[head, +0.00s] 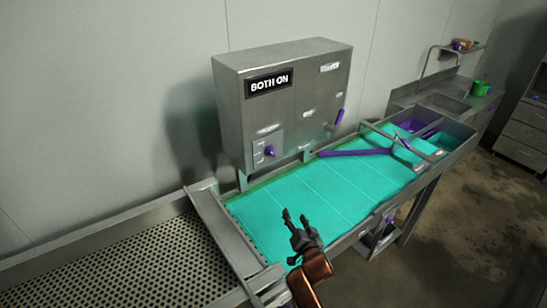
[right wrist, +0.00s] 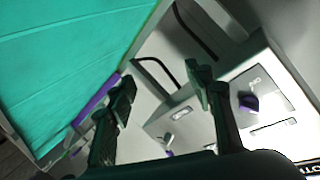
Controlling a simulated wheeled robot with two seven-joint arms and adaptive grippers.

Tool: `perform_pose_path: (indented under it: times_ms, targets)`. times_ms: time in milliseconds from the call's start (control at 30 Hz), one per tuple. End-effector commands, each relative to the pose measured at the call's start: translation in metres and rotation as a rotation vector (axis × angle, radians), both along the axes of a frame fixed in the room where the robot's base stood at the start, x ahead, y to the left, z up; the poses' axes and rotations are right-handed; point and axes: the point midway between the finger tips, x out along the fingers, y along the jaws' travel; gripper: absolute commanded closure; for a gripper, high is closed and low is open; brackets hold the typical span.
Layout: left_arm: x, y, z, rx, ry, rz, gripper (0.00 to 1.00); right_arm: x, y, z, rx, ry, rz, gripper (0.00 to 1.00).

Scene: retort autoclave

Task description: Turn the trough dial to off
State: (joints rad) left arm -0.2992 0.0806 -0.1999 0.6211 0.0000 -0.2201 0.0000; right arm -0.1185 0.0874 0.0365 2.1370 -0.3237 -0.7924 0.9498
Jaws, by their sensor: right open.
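A grey metal control box (head: 297,100) stands behind the trough, with a black "BOTH ON" sign (head: 269,84). A small purple dial (head: 270,151) sits on a plate low on its front left; the dial also shows at the right in the right wrist view (right wrist: 248,102), beside an "ON" mark. The small labels are too blurred to read in the head view. My right gripper (head: 295,215) is open and empty over the teal trough (head: 300,205), in front of and apart from the dial. Its two fingers show in the right wrist view (right wrist: 160,86). My left gripper is out of view.
A purple lever (head: 339,116) is at the box's right side. A perforated metal tray (head: 120,255) is at left. A sink (head: 445,103) is at back right. Space between gripper and box looks clear.

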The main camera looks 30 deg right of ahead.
Motion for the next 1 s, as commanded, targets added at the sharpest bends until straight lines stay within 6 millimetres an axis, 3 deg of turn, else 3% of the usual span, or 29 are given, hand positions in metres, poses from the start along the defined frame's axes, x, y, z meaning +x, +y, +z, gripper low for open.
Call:
perform_pose_path:
  times_ms: [100, 200, 333, 500, 800, 1000]
  targets:
    - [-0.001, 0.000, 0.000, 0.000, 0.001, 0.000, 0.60, 0.046, 0.001, 0.063, 0.100, -0.240, -0.011, 0.52]
    - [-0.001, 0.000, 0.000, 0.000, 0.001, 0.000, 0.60, 0.073, 0.006, 0.112, 0.190, -0.423, 0.010, 0.52]
    - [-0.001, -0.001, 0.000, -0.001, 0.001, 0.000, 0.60, 0.090, 0.013, 0.151, 0.265, -0.559, 0.047, 0.52]
    - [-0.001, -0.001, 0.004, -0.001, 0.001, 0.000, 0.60, 0.105, 0.015, 0.168, 0.293, -0.604, 0.066, 0.52]
    - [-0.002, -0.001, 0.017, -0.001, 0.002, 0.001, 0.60, 0.148, 0.003, 0.178, 0.291, -0.601, 0.064, 0.52]
    - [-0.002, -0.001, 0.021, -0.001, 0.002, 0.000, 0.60, 0.165, -0.002, 0.180, 0.291, -0.600, 0.063, 0.52]
